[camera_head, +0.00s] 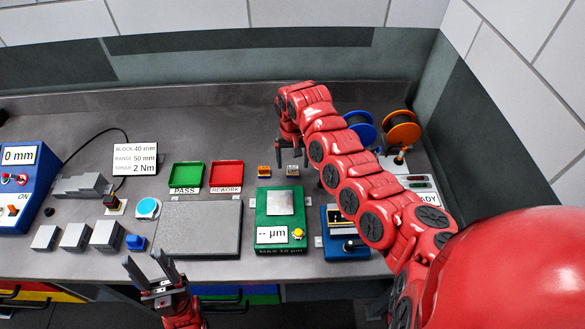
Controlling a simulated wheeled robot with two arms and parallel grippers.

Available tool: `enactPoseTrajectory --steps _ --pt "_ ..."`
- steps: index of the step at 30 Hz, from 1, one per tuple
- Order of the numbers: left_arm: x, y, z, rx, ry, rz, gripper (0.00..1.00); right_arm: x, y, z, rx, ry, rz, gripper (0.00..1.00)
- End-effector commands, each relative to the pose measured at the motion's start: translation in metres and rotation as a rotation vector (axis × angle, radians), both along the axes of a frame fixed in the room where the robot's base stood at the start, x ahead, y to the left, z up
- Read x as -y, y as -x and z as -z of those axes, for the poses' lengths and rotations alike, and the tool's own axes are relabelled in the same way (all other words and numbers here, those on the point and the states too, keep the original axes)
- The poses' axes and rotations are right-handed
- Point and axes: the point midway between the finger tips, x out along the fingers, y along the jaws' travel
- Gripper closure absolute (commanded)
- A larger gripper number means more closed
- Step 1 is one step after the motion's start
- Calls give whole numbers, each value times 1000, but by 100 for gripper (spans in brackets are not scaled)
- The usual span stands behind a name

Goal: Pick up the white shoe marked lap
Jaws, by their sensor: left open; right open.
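Two small blocks sit side by side on the bench at the back middle. One is an orange block (264,171), and to its right is a paler, whitish block (293,170). Their markings are too small to read, so I cannot tell whether the pale one is the white shoe marked lap. My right gripper (290,153) is open, just behind and above the pale block, and holds nothing that I can see. My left gripper (149,268) is open and empty at the front edge of the bench, far from both blocks.
A green gauge (267,243) marked µm stands in front of the blocks, beside a grey plate (200,251). Green PASS (187,175) and red REWORK (226,174) trays lie to the left. My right arm hides part of the right side, near the spools (402,132).

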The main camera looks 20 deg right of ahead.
Motion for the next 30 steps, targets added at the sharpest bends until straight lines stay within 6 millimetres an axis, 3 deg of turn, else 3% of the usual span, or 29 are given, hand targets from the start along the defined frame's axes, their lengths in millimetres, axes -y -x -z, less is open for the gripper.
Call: enactPoseTrajectory --steps 1,5,10,18,30 --pt "0 0 -11 0 0 0 50 1 0 0 -3 1 1 15" --pt "0 0 -22 0 0 0 50 0 -1 16 -4 2 1 15" --pt "0 0 -24 0 0 0 50 0 -1 37 -2 1 0 15" --pt "0 0 -24 0 0 0 50 0 -2 41 0 0 1 15" --pt "0 0 -24 0 0 0 50 0 -2 41 0 0 1 87"
